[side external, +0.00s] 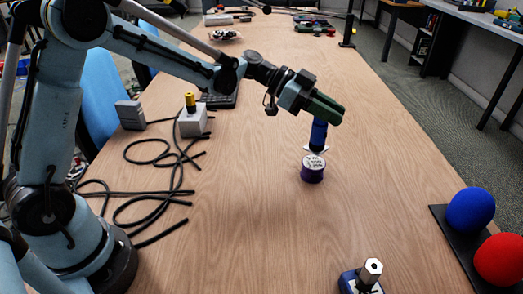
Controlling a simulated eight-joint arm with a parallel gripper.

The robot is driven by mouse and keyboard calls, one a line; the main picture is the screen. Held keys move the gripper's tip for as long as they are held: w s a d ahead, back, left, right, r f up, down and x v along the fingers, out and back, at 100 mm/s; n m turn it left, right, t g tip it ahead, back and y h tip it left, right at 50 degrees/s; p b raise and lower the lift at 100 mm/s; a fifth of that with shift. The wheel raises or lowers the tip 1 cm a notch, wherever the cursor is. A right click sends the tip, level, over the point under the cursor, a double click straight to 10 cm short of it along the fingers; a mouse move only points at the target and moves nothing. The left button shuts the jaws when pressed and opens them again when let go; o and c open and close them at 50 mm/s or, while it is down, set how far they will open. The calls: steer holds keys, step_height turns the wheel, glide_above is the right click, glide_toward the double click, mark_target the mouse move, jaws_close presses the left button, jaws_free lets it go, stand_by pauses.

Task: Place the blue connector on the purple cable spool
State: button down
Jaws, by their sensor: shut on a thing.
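My gripper (322,112) is shut on the blue connector (318,134), which points downward from the jaws. The purple cable spool (312,174) stands upright on the wooden table, with a pale top with dark markings. The connector's lower end is right above the spool's top in the picture, slightly to the right of its middle. A pale pointed piece shows at the connector's lower end. I cannot tell whether the connector touches the spool.
Black cables (150,190) lie loose on the left of the table (260,230). A grey box with a yellow plug (191,115) stands behind them. A blue and silver connector (367,276) is at the front. Blue (470,210) and red (502,260) balls sit at the right edge.

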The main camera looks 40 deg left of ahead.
mark_target(327, 127)
steer(key=shift+a+f, duration=0.1)
steer(key=shift+f, duration=1.95)
steer(key=shift+f, duration=0.1)
steer(key=c, duration=0.9)
jaws_free()
